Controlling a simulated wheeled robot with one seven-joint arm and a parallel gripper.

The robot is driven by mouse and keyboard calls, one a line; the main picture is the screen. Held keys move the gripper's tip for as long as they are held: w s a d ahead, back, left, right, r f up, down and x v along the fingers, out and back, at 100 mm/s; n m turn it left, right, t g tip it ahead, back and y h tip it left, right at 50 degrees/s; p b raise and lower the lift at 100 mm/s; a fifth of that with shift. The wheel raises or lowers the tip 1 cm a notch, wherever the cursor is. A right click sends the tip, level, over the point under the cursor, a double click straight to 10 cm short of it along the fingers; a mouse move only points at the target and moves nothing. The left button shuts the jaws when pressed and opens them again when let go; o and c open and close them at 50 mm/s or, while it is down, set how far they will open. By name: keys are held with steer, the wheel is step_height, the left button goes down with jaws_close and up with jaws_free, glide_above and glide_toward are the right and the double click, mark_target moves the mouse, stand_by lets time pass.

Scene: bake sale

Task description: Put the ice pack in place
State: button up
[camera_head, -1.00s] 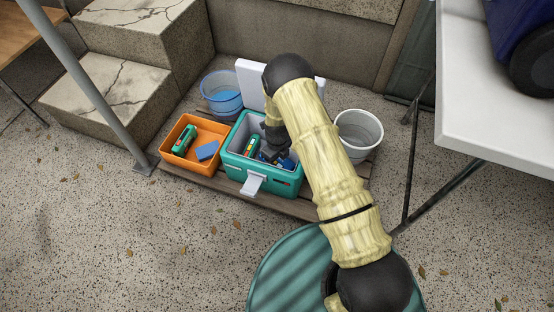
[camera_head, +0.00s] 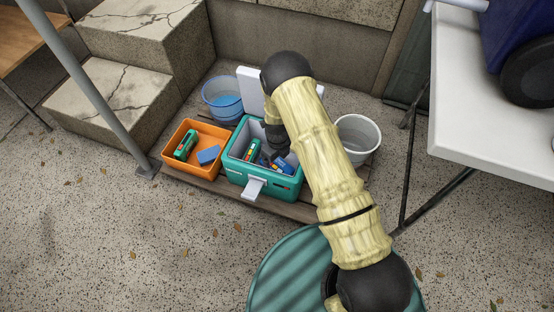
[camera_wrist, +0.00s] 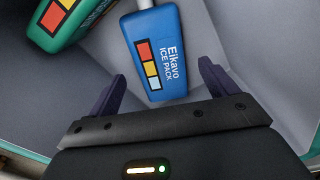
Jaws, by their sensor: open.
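A blue ice pack (camera_wrist: 157,52), labelled "Eikavo ICE PACK" with red, yellow and white squares, is inside the teal cooler (camera_head: 262,192). It also shows in the head view (camera_head: 283,166), partly hidden by my arm. A green pack (camera_head: 252,150) with similar coloured squares is at the cooler's left side; part of it shows in the wrist view (camera_wrist: 60,20). My gripper (camera_wrist: 162,74) is open and empty at the cooler, its fingers apart, with the lower end of the blue pack seen between and beyond them. The cooler's white lid (camera_head: 250,90) stands open behind.
An orange bin (camera_head: 190,171) left of the cooler holds a green item (camera_head: 186,145) and a blue block (camera_head: 208,155). A blue bucket (camera_head: 222,98) and a grey bucket (camera_head: 358,138) stand nearby. A white table (camera_head: 490,140) is at right, a pole (camera_head: 90,90) at left.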

step_height(320, 180, up, 8)
steer(key=p, duration=0.4)
steer(key=shift+r, duration=0.15)
stand_by(0.4)
step_height(320, 180, up, 12)
steer(key=n, duration=0.7)
glide_above(277, 164)
steer(key=s+d, duration=0.1)
steer(key=d, duration=0.4)
steer(key=s+d+r+n+t, duration=0.1)
steer(key=s+d+r+n, duration=0.4)
steer(key=s+r+n, duration=0.4)
steer(key=s+d+r+n+t, duration=0.1)
steer(key=s+d+r+n, duration=0.4)
steer(key=s+r+n, duration=0.3)
step_height(277, 164, up, 2)
steer(key=shift+s+d+n+t, duration=0.2)
steer(key=shift+s+n+t, duration=0.15)
steer(key=shift+n, duration=0.85)
